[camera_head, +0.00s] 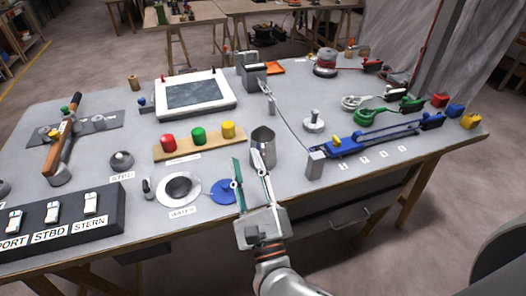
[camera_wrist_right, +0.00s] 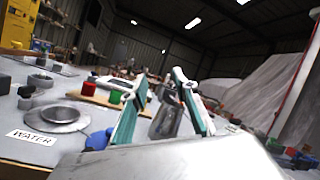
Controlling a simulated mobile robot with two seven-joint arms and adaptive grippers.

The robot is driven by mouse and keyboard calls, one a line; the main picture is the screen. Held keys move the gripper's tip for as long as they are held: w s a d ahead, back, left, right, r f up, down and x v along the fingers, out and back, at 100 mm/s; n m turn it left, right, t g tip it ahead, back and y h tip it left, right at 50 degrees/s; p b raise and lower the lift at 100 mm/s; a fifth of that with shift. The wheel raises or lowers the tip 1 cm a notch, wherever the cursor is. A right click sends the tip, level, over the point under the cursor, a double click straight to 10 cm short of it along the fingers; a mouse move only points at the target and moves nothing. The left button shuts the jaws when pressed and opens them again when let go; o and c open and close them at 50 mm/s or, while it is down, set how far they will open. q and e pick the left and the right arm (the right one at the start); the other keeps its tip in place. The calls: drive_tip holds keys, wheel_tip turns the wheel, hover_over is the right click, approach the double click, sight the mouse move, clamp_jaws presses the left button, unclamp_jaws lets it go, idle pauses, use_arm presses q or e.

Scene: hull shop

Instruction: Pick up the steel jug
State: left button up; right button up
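The steel jug (camera_head: 263,142) stands upright on the grey table (camera_head: 330,205), near its front middle. My right gripper (camera_head: 250,168) is open and empty at the table's front edge, its two fingers spread and pointing at the jug. The right finger overlaps the jug's lower part in the head view. In the right wrist view the jug (camera_wrist_right: 166,122) shows between the fingers of the gripper (camera_wrist_right: 160,82), closer to the right finger. I cannot tell whether that finger touches it. My left gripper is not in view.
A blue disc (camera_head: 222,191) lies left of the fingers, beside a round dish (camera_head: 180,188) marked WATER. Behind is a wooden board (camera_head: 187,151) with red, green and yellow knobs. A blue rail device (camera_head: 375,137) with a grey post (camera_head: 316,164) stands right of the jug.

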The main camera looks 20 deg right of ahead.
sight(263, 153)
drive_tip(key=d+f+m+g+h, duration=0.1)
drive_tip(key=f+m, duration=0.2)
drive_tip(key=d+f+m+g+h, duration=0.1)
drive_tip(key=f+m+g+h, duration=0.1)
drive_tip(key=f+m, duration=0.1)
drive_tip(key=w+d+f+m+g+h, duration=0.1)
drive_tip(key=d+f+m+h, duration=0.1)
drive_tip(key=f+m, duration=0.1)
drive_tip(key=shift+f+m+g, duration=0.3)
drive_tip(key=shift+f+g, duration=0.1)
drive_tip(key=shift+f, duration=0.35)
drive_tip(key=shift+w+d+f, duration=0.15)
drive_tip(key=p+x, duration=0.1)
drive_tip(key=x, duration=0.6)
drive_tip(key=shift+w+f, duration=0.15)
drive_tip(key=shift+c, duration=0.3)
clamp_jaws()
